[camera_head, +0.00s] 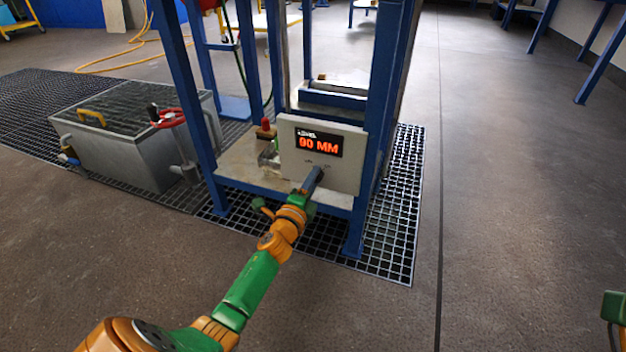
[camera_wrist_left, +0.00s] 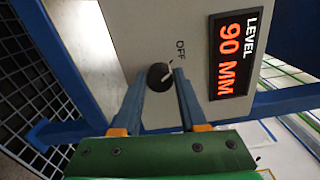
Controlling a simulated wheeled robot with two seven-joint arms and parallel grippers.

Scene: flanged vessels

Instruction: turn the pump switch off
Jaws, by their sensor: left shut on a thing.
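The pump switch is a dark round knob (camera_wrist_left: 159,76) with a pale pointer mark, on a light grey panel (camera_head: 346,174). The word OFF stands beside it in the left wrist view, up and to the right of the knob. My left gripper (camera_head: 317,172) reaches the lower part of the panel. In the left wrist view its two blue-grey fingers (camera_wrist_left: 161,82) lie on either side of the knob and are shut on it. In the head view the fingers hide the knob. The display (camera_head: 319,144) reads LEVEL 90 MM.
Blue frame posts (camera_head: 382,100) stand close around the panel. A red button (camera_head: 265,125) is left of it. A grey tank (camera_head: 118,150) with a red handwheel (camera_head: 168,118) stands further left. Floor to the right is clear. A green part of my right arm shows at the right edge.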

